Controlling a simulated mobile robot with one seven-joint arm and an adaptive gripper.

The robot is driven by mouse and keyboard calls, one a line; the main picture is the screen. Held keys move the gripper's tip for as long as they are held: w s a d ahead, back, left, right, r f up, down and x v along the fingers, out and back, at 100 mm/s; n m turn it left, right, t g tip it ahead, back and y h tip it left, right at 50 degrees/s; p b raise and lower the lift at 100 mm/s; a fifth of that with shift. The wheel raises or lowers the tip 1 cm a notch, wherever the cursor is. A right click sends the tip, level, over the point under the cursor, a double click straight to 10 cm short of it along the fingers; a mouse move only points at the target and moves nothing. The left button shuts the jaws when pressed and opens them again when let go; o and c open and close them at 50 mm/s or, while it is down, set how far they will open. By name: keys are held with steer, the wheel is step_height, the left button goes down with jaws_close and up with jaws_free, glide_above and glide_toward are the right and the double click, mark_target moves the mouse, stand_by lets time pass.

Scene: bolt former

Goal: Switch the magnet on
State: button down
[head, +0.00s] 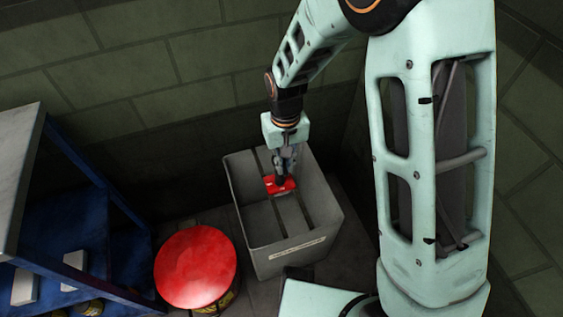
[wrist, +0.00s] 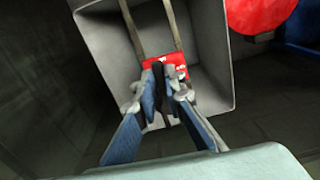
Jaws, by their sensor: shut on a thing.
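A red block-like tool, seemingly the magnet (head: 271,187), shows within the opening of a grey bin (head: 272,263). In the wrist view the magnet (wrist: 179,62) has small light marks and a black upright part. My gripper (head: 285,177) points down into the bin from above. In the wrist view my gripper's (wrist: 160,88) fingers are shut on the black part of the magnet. The fingers hide some of the magnet. I cannot tell whether it rests on the bin floor, or which way its switch is set.
A round red-topped drum or stool (head: 196,268) stands left of the bin. A blue shelf unit (head: 120,255) with white boxes (head: 75,261) is at the far left. A brick wall (head: 160,90) stands close behind. The bin's walls surround the gripper's fingers.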

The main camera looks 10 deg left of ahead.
mark_target(285, 169)
steer(key=c, duration=2)
jaws_free()
step_height(285, 169, up, 12)
steer(key=shift+r, duration=0.1)
